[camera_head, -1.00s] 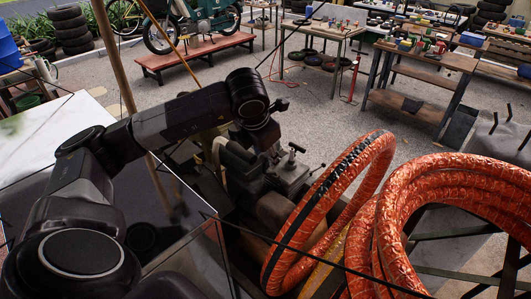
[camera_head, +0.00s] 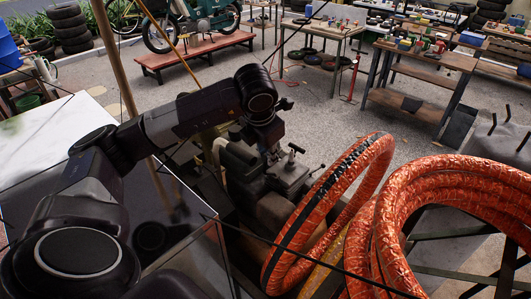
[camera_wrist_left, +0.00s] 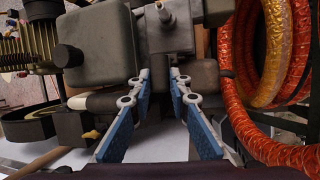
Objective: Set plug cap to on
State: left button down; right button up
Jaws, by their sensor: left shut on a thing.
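My left arm reaches in from the left over the dark compressor engine (camera_head: 240,172). In the head view my left gripper (camera_head: 268,152) is low at the engine's top, its fingers mostly hidden by the wrist. In the left wrist view its two blue-padded fingers (camera_wrist_left: 160,78) point at the grey engine block (camera_wrist_left: 165,35). The tips are closed in on a small dark part at the engine, which I take to be the plug cap; its shape and its on or off position cannot be made out. My right gripper is in neither view.
Thick orange hose coils (camera_head: 440,190) stand close to the right of the engine and also show in the wrist view (camera_wrist_left: 240,80). A white-topped surface (camera_head: 50,135) lies at left. Workbenches (camera_head: 420,65) and a motorcycle (camera_head: 185,22) stand farther back beyond open gravel floor.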

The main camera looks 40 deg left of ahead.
pick_arm(q)
jog(key=shift+w+d+r+g+p, duration=0.1)
jog(key=shift+w+r+g+p, duration=0.2)
jog(key=shift+w+g+p, duration=0.2)
jog(key=shift+w+r+g+p, duration=0.3)
jog(key=shift+w+g+p, duration=0.1)
jog(key=shift+w+p, duration=0.15)
jog(key=shift+w+g+p, duration=0.5)
jog(key=shift+p, duration=0.05)
jog(key=shift+w+d+f+g+y+p, duration=0.15)
jog(key=shift+w+g+p, duration=0.15)
jog(key=shift+w+g, duration=0.45)
jog(key=shift+w+f+g+y+p, duration=0.15)
jog(key=shift+w+g+p, duration=0.1)
jog(key=shift+w+g, duration=0.5)
jog(key=shift+w+r+m, duration=0.1)
jog(key=shift+w+m, duration=0.05)
jog(key=shift+m, duration=0.15)
jog(key=c, duration=1.8)
grip_release()
jog(key=v, duration=1.2)
jog(key=shift+w, duration=0.15)
